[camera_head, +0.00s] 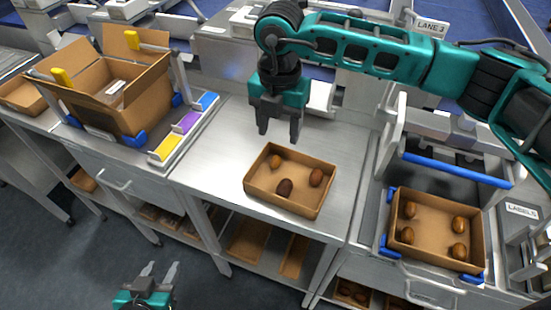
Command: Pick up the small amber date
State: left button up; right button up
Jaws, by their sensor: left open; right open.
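A shallow cardboard tray (258,197) stands on the middle steel table. It holds a small amber date (275,161) near its back left, a reddish-brown date (316,177) at the right and a larger dark brown date (284,187) near the front. The small amber date is in plain sight and nothing touches it. My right gripper (279,136) is open and empty, pointing down above the table just behind the tray, near the amber date. My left gripper (161,268) is open and empty, low over the floor in front of the tables.
A second cardboard tray (432,260) with several amber-brown dates sits in a blue-cornered frame at the right. An open carton (142,97) and a strip of coloured blocks (184,123) stand at the left. Bare steel tabletop (219,158) lies left of the middle tray.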

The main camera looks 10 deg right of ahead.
aim_at(275, 162)
notch_tip(275, 162, down, 3)
jog(key=shift+f, duration=0.1)
jog(key=shift+s+a+f, duration=0.1)
jog(key=shift+a+f, duration=0.1)
jog(key=shift+f, duration=0.25)
jog(key=f, duration=0.1)
jog(key=f+b, duration=0.2)
jog(key=f, duration=0.1)
jog(key=shift+s+a, duration=0.35)
jog(key=shift+s, duration=0.05)
jog(key=shift+s+f, duration=0.1)
jog(key=shift+f, duration=0.25)
